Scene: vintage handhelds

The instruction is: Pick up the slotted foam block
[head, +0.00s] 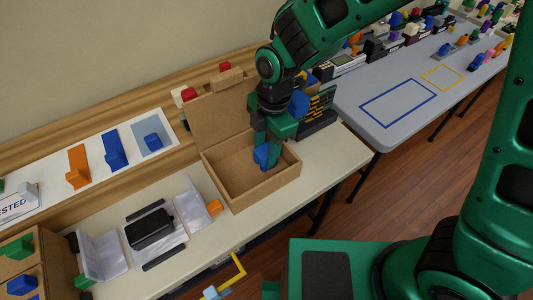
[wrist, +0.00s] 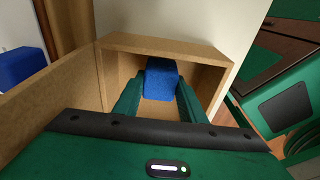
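A blue block (head: 262,156), apparently the foam block, is between the fingers of my gripper (head: 267,152), inside the open cardboard box (head: 237,207). In the wrist view the blue block (wrist: 161,80) fills the gap between the two green fingers of my gripper (wrist: 160,92), which appear to touch both its sides. Its slot does not show clearly. The fingers point down into the box. I cannot tell whether the block rests on the box floor or hangs above it.
The box lid (head: 215,108) stands open at the back. Left of the box lie a black handheld (head: 149,229) and white wrapping. Orange and blue holders stand on a white board (head: 95,168). A dark unit (head: 318,108) stands close right of my gripper. A grey table (head: 390,112) is beyond.

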